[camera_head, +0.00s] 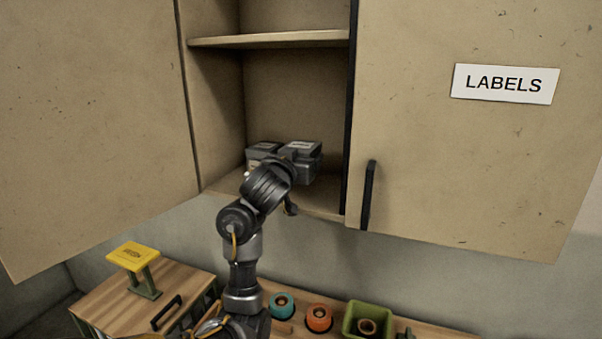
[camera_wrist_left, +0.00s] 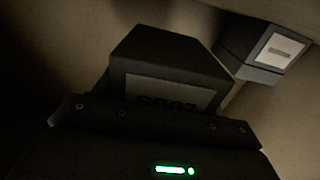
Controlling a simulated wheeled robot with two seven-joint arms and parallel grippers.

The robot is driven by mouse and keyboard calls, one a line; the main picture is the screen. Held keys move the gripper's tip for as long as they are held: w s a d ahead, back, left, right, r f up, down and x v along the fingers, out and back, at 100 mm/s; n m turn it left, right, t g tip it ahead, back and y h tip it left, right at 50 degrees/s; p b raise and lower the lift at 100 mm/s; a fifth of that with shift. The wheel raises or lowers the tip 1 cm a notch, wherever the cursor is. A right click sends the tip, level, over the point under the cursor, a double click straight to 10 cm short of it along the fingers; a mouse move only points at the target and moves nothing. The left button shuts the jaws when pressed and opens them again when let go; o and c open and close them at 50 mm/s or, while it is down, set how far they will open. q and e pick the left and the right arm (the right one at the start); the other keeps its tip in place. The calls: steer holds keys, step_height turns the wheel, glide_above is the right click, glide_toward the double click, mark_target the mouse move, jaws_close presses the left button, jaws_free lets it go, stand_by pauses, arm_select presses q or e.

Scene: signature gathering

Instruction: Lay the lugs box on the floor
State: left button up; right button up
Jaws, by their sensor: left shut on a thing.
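The lugs box is a dark box with a grey label, seen close up in the left wrist view (camera_wrist_left: 170,92). Its lettering reads upside down and is partly hidden by my gripper. My left gripper (camera_head: 303,166) is inside the open cabinet, just above the lower shelf, and is shut on the lugs box. In the head view my wrist partly covers the grey boxes there, and I cannot tell clearly which one is the lugs box. The floor is not clearly in view. My right gripper is not in view.
Another grey box with a pale label (camera_wrist_left: 275,52) stands close beside the held box. The cabinet's upper shelf (camera_head: 270,40) is above, and a closed door marked LABELS (camera_head: 450,150) is to the right.

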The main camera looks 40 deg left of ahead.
arm_select(q)
steer(key=shift+s+d+f, duration=0.1)
steer(key=shift+d, duration=0.1)
steer(key=shift+s+d, duration=0.1)
steer(key=shift+d, duration=0.1)
steer(key=shift+f, duration=0.25)
step_height(320, 180, down, 3)
steer(key=shift+a+r+b, duration=0.1)
steer(key=shift+b, duration=0.75)
steer(key=shift+f, duration=0.2)
steer(key=shift+r, duration=0.1)
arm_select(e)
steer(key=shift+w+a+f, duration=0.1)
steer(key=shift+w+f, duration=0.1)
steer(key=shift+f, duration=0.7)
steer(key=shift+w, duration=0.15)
